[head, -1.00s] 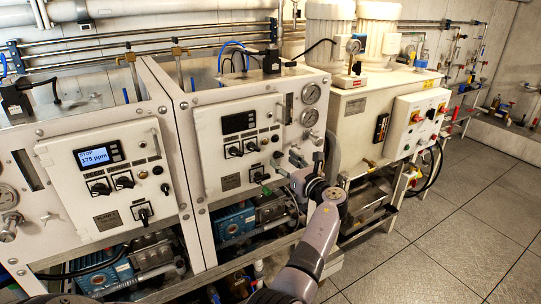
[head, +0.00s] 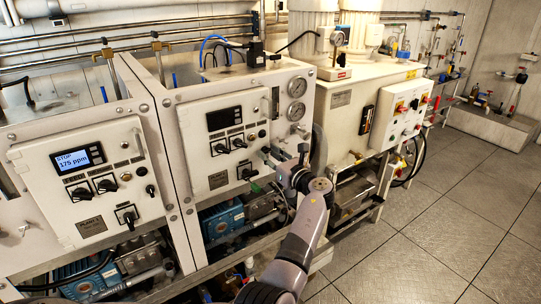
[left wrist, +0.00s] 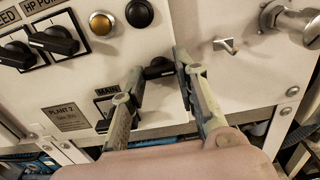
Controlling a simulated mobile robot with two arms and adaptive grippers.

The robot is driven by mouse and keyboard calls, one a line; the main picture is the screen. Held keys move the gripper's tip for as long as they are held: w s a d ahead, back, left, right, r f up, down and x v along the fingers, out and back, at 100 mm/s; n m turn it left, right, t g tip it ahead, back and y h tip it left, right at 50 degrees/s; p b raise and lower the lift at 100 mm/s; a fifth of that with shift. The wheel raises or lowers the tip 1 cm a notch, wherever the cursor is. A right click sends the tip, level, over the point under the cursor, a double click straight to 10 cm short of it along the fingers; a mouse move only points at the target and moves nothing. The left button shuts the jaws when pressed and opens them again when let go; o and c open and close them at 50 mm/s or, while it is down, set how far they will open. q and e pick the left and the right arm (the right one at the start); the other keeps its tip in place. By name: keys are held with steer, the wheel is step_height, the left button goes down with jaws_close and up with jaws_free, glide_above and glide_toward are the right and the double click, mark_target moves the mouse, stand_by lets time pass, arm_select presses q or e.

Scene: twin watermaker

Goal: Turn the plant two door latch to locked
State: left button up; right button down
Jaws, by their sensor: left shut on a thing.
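The plant two door (head: 222,165) is a pale panel with a display and several black switches, in the middle of the head view. Its black door latch (left wrist: 158,68) shows in the left wrist view at the door's right edge, appearing turned roughly sideways. My left gripper (left wrist: 162,64) is shut on it, one finger on each side. In the head view my left gripper (head: 286,152) is at the right edge of this door, and the latch is hidden there by the fingers. My right gripper is not in view.
The MAIN switch (left wrist: 104,112) sits just left of my left finger. A small metal catch (left wrist: 227,45) and a large metal fitting (left wrist: 288,22) stick out to the right. Plant one's door (head: 85,180) is at the left. The tiled floor (head: 430,240) at right is clear.

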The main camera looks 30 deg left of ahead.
arm_select(q)
steer(key=c, duration=0.4)
jaws_close()
steer(key=shift+n+b, duration=9)
steer(key=shift+b, duration=0.5)
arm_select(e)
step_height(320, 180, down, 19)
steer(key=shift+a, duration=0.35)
arm_select(q)
steer(key=o, duration=1.1)
jaws_free()
